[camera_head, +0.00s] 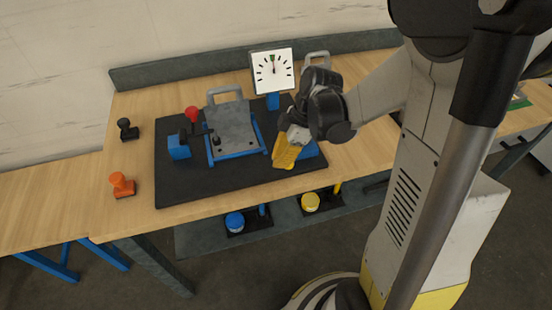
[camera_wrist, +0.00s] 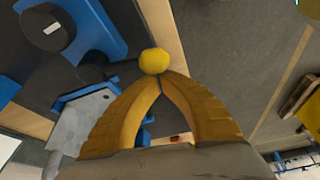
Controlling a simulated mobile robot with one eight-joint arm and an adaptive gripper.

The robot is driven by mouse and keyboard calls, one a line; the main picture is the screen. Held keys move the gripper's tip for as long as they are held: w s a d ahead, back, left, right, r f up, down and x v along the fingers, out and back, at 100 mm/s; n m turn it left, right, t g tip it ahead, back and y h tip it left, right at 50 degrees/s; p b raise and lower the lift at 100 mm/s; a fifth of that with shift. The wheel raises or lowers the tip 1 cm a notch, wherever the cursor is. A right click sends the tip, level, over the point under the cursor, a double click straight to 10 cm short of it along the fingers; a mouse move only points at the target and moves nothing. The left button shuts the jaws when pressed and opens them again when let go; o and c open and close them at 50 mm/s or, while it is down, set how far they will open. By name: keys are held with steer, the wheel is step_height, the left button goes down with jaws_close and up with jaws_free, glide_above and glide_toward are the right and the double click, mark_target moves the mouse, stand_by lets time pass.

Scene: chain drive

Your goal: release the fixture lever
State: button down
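The fixture is a grey plate (camera_head: 232,128) with a handle, set in a blue frame on a black mat. A lever with a red knob (camera_head: 192,114) stands upright at its left, near a blue block. In the wrist view, a round yellow knob (camera_wrist: 154,61) appears at the end of a dark arm; I cannot tell which lever is the fixture lever. My gripper (camera_head: 285,162), with yellow fingers, is low at the right of the fixture, partly hiding a blue block. Its fingertips (camera_wrist: 161,77) meet just short of the yellow knob. Contact is unclear.
A dial gauge (camera_head: 273,70) stands behind the fixture. An orange stamp-shaped object (camera_head: 122,184) and a black one (camera_head: 128,129) are on the bare wood at left. Blue (camera_head: 235,222) and yellow (camera_head: 310,201) round parts sit on a lower shelf.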

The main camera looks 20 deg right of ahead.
stand_by(0.5)
steer(key=a, duration=0.1)
steer(key=a+r, duration=0.1)
steer(key=a, duration=0.2)
steer(key=shift+w+r+p, duration=0.15)
steer(key=shift+w+p, duration=0.15)
steer(key=shift+w, duration=0.05)
steer(key=w+p+v, duration=0.1)
steer(key=p+v, duration=0.2)
steer(key=v, duration=0.6)
steer(key=shift+s+d+r, duration=0.2)
steer(key=shift+s+d, duration=0.15)
steer(key=shift+s, duration=0.05)
steer(key=s+a+r+m+t+h+b, duration=0.1)
steer(key=s+a+m+t+h+b, duration=0.1)
steer(key=s+m, duration=0.3)
steer(key=s+a+r+m+t+h+b, duration=0.1)
steer(key=s+m+t, duration=0.3)
steer(key=m, duration=0.5)
steer(key=shift+s+a+r+h+b, duration=0.3)
steer(key=shift+s+a+h+b, duration=0.15)
steer(key=shift+s+b, duration=0.45)
